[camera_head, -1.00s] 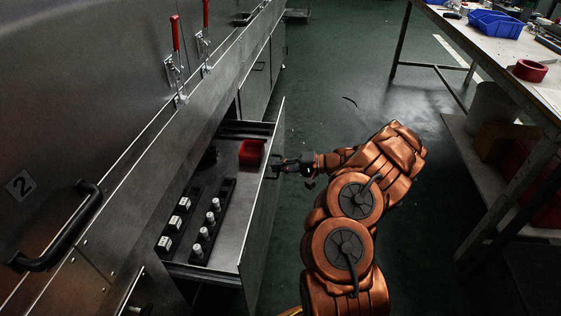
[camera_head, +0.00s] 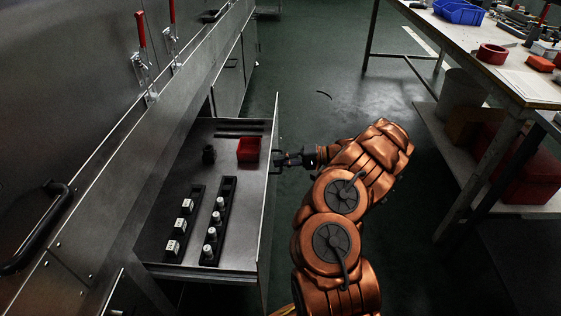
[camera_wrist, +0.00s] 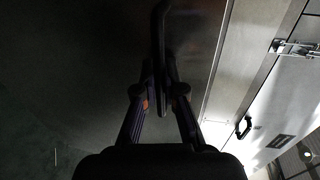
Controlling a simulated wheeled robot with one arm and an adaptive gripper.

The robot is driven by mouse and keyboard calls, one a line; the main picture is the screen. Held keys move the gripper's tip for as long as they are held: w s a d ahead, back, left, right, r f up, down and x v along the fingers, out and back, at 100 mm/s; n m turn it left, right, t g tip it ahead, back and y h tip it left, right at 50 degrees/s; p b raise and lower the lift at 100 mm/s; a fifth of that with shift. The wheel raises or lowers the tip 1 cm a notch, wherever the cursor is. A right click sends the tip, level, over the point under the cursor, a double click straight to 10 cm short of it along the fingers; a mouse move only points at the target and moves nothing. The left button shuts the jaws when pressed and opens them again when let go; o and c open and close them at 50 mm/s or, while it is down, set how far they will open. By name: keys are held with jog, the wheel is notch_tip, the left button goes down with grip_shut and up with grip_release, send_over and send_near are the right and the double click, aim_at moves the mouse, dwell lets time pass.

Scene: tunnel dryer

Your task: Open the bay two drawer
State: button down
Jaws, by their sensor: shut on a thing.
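The drawer (camera_head: 228,262) stands pulled out from the steel dryer housing, with its inside in plain view. A red bin (camera_head: 249,150), a dark round part (camera_head: 208,154) and two dark racks with several small white and silver pieces lie in it. My gripper (camera_head: 280,162) is at the outer side of the drawer front, at its handle. In the wrist view, the fingers of my gripper (camera_wrist: 159,95) are closed around the dark bar handle (camera_wrist: 160,30). The fingers hide part of the handle.
A workbench (camera_head: 452,52) with a blue bin (camera_head: 459,11) and a red tape roll (camera_head: 492,54) stands at the right. Red-handled clamps (camera_head: 141,30) and a black handle (camera_head: 45,230) are on the housing. The green floor between is mostly clear.

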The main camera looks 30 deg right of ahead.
jog(key=c, duration=1.3)
grip_release()
jog(key=shift+o, duration=0.2)
jog(key=v, duration=1.2)
